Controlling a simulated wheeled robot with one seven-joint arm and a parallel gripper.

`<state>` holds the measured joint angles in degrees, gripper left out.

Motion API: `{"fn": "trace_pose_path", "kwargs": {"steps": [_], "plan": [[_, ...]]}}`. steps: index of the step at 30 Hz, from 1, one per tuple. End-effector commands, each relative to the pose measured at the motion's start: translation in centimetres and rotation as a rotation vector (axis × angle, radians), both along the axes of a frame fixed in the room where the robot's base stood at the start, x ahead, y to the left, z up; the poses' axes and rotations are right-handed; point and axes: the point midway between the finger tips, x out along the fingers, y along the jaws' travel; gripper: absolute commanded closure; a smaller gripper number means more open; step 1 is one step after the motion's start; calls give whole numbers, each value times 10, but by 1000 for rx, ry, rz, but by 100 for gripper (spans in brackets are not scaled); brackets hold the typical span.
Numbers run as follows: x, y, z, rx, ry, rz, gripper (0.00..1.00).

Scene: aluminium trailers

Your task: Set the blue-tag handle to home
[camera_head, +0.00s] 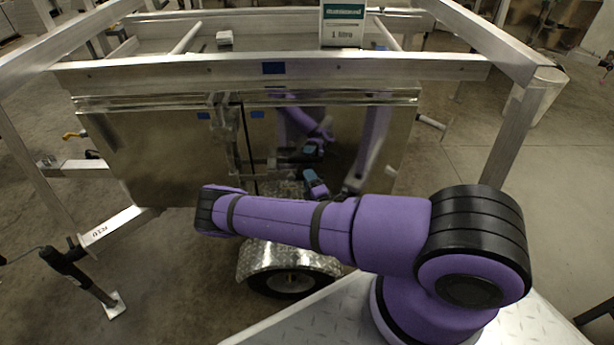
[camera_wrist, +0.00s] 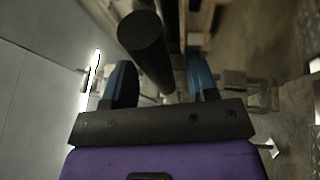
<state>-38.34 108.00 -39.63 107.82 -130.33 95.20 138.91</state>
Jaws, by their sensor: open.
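In the wrist view my gripper (camera_wrist: 162,82) is open, with one blue finger on each side of a dark round bar (camera_wrist: 153,55). The bar's near end points toward the camera. It lies between the fingers in the picture; I cannot tell whether either touches it, or whether it is the handle. My gripper (camera_head: 314,182) is small and partly hidden behind my arm, close to the box. The handle's position is not clear.
The shiny box (camera_head: 150,150) mirrors my arm. A trailer wheel with fender (camera_head: 290,262) is below. A white container (camera_head: 343,25) stands behind the rail.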

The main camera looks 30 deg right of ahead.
Motion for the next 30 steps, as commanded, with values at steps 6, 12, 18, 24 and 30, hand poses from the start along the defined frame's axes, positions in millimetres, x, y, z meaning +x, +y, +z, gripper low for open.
{"fn": "trace_pose_path", "kwargs": {"steps": [6,12,18,24,30], "plan": [[-42,2,-8,-2,2,-1,47],[-71,3,-13,-1,1,0,47],[-83,4,-16,0,1,1,47],[-84,5,-15,0,0,1,47],[-83,5,-15,0,0,1,47]]}}
